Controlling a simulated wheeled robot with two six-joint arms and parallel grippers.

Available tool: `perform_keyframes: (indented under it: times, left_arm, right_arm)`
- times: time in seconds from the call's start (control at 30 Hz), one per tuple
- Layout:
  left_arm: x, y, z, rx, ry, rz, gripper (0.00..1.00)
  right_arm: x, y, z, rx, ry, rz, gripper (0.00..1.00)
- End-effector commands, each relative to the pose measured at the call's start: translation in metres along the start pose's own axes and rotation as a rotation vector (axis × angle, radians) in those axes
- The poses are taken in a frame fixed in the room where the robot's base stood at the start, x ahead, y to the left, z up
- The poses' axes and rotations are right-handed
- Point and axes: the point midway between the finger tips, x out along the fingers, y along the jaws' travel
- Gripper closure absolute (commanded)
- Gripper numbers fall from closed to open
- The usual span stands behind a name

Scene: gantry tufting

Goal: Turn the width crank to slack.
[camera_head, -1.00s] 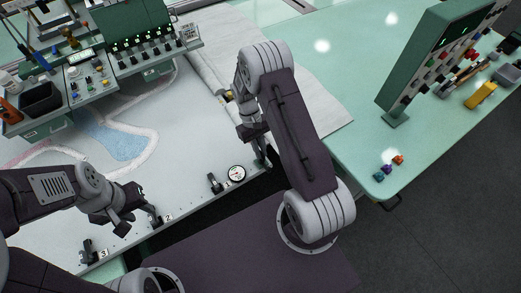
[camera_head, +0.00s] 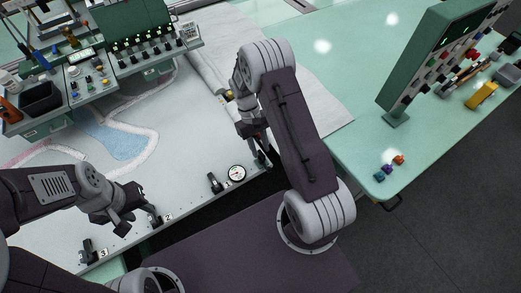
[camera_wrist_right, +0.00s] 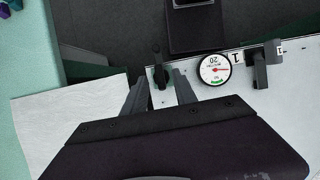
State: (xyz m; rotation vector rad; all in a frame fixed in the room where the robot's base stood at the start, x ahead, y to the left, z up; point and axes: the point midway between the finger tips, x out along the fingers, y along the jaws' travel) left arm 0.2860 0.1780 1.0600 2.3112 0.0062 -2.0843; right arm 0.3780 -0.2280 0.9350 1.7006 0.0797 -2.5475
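The width crank is a small dark upright handle (camera_wrist_right: 160,74) on the frame's edge, left of the round gauge in the right wrist view. In the head view it shows at the frame's corner (camera_head: 263,159), partly hidden by my right gripper. My right gripper (camera_wrist_right: 162,78) is open, with its two fingers apart and the crank in line between their tips. I cannot tell whether the fingers touch it. The white gauge (camera_wrist_right: 214,70) has a green band and a needle; it also shows in the head view (camera_head: 237,173). My left gripper (camera_head: 130,207) looks open and empty near clamp 2.
Dark clamps 1 (camera_head: 213,182), 2 (camera_head: 155,217) and 3 (camera_head: 90,249) line the white frame's front edge. A control console (camera_head: 150,48) stands at the back. A green panel (camera_head: 430,55) and coloured blocks (camera_head: 389,169) stand on the right table.

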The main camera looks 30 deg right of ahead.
Motion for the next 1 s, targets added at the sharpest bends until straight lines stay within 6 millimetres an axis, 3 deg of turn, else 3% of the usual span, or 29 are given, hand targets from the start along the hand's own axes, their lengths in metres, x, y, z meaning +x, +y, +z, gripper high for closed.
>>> perform_keyframes:
  times: [0.2, 0.33, 0.5, 0.93, 1.0]
  left_arm:
    - [0.011, 0.0, 0.001, 0.0, 0.0, 0.0, 0.64]
    - [0.013, 0.0, 0.001, 0.0, 0.0, 0.0, 0.64]
    - [0.014, 0.0, 0.001, 0.0, 0.0, 0.0, 0.64]
    - [0.013, 0.0, 0.001, 0.0, 0.0, 0.0, 0.64]
    - [0.013, 0.0, 0.001, 0.0, 0.0, 0.0, 0.64]
  right_arm:
    - [-0.048, 0.0, -0.002, 0.0, 0.007, 0.002, 0.66]
    - [-0.068, 0.0, -0.002, -0.001, 0.005, 0.002, 0.66]
    - [-0.077, 0.0, -0.001, -0.002, 0.002, 0.001, 0.66]
    - [-0.077, -0.001, -0.001, -0.003, 0.002, 0.001, 0.66]
    - [-0.088, -0.002, -0.002, -0.007, 0.028, 0.007, 0.66]
